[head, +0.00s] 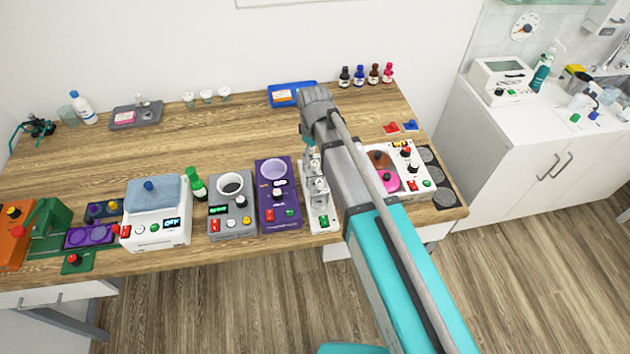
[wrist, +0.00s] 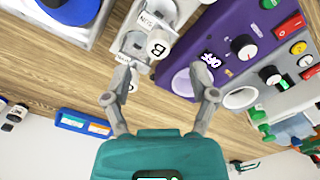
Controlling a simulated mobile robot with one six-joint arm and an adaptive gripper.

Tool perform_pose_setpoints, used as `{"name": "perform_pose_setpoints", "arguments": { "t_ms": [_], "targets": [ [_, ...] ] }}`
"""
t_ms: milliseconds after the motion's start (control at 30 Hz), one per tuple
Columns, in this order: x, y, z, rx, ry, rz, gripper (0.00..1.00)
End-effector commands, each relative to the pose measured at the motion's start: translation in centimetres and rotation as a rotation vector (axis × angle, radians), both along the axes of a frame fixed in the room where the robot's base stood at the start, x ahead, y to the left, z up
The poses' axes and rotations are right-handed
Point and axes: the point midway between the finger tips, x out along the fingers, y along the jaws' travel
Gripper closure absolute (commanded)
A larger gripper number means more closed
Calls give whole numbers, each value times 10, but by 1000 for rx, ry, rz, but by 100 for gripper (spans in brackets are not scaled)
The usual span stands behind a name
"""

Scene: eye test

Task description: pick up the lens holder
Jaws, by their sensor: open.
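A white optical bench (head: 322,222) stands near the table's front edge, with several grey metal holders (head: 318,187) in a row. My arm partly covers it in the head view. In the wrist view a grey-white holder marked B (wrist: 158,46) and a part labelled SUN (wrist: 147,20) sit on the bench. I cannot tell for sure which one is the lens holder. My gripper (wrist: 161,78) is open and empty, with its fingertips just short of the B holder. The left finger overlaps the bench's end; the right one overlaps the purple device.
The purple device (head: 278,215) stands close on the bench's left and a white device with coloured discs (head: 412,180) on its right. A blue tray (head: 272,100) and several small bottles (head: 360,78) are at the back. The wooden tabletop behind the devices is mostly clear.

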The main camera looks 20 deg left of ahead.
Motion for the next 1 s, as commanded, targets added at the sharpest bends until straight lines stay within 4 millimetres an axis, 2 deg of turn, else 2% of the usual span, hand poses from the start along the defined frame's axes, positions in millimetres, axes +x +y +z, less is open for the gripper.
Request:
{"name": "perform_pose_setpoints", "arguments": {
  "t_ms": [600,1000],
  "targets": [
    [1,-2,-45,0,0,0,25],
    [1,-2,-48,0,0,0,25]
  ]
}}
